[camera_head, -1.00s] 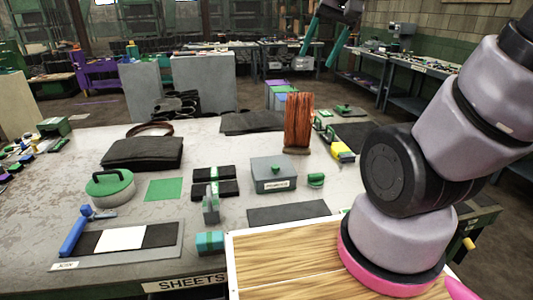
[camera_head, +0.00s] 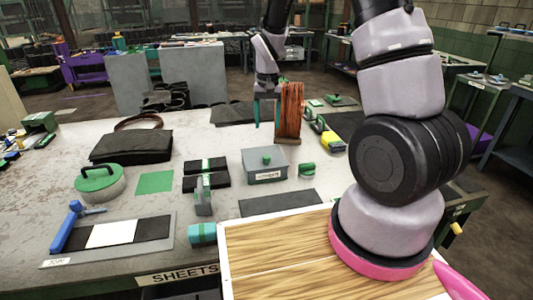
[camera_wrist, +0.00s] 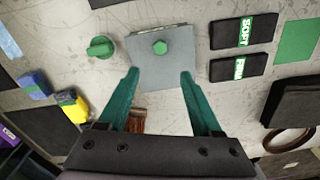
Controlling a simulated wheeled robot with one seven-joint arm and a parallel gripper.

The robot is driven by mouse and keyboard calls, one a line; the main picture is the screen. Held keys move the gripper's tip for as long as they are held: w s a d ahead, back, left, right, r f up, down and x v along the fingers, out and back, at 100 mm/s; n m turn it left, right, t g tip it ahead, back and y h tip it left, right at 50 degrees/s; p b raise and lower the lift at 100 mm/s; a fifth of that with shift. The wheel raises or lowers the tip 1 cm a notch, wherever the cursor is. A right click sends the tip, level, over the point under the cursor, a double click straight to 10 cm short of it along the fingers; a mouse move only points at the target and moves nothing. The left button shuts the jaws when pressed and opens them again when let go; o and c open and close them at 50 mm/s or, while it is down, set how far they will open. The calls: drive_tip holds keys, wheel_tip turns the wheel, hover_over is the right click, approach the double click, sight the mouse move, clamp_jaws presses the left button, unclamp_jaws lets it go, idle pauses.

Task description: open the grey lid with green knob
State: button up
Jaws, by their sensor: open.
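The grey lid (camera_head: 259,165) with a green knob (camera_head: 266,160) sits on a small grey labelled box (camera_head: 265,175) on the table. In the wrist view the lid (camera_wrist: 178,68) lies past my fingertips, with the knob (camera_wrist: 160,47) facing the camera. My gripper (camera_head: 267,108) is above the far part of the table, behind the box and beside the brown-orange upright bundle. In the wrist view my gripper (camera_wrist: 160,75) has its two green fingers spread apart with nothing between them.
The orange bundle (camera_head: 289,113) stands close behind the box. A green cylinder piece (camera_head: 307,169) lies to its right. Black blocks (camera_head: 206,180) and a dark pad (camera_head: 277,203) lie nearby. A round green-topped pot (camera_head: 99,181) stands left.

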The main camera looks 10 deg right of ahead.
sight(266, 156)
wheel_tip(266, 156, down, 12)
drive_tip(key=shift+a+f, duration=0.15)
drive_tip(key=shift+f, duration=0.05)
idle(0.4)
clamp_jaws()
drive_tip(key=shift+w, duration=0.1)
idle(1.2)
